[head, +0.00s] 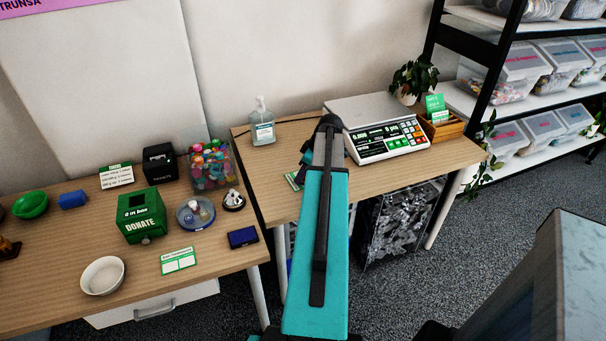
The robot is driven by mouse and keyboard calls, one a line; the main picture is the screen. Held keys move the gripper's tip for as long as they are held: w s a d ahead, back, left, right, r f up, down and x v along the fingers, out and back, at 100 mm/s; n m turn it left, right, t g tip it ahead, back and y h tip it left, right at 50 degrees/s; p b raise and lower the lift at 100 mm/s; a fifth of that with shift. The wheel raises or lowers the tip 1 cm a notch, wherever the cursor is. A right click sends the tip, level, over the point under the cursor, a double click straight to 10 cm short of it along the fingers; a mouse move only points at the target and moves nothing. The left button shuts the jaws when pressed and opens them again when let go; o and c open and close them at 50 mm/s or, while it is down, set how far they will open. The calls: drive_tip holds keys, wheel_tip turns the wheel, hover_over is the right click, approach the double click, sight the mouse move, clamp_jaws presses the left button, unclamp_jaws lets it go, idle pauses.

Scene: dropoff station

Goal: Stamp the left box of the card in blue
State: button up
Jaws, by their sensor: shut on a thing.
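The card (178,261) is white and green with two blank boxes side by side. It lies flat near the front edge of the left table. A dark blue ink pad (243,237) lies to its right, near the table's right corner. My turquoise arm reaches up through the middle of the head view and bends at a dark joint over the right table. My gripper and anything in it are hidden behind the arm. No stamp can be made out for sure; a small brown object at the far left edge is cut off.
Around the card are a green donation box (141,217), a white bowl (103,276), a blue round dish (188,222) and a bell (233,202). A clear bin (228,164) stands behind. The right table holds a scale (388,140) and a pump bottle (262,127).

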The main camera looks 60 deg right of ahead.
drive_tip(key=shift+r, duration=0.15)
idle(0.4)
drive_tip(key=shift+r+p, duration=1.8)
drive_tip(key=shift+r, duration=1.55)
drive_tip(key=shift+w, duration=0.1)
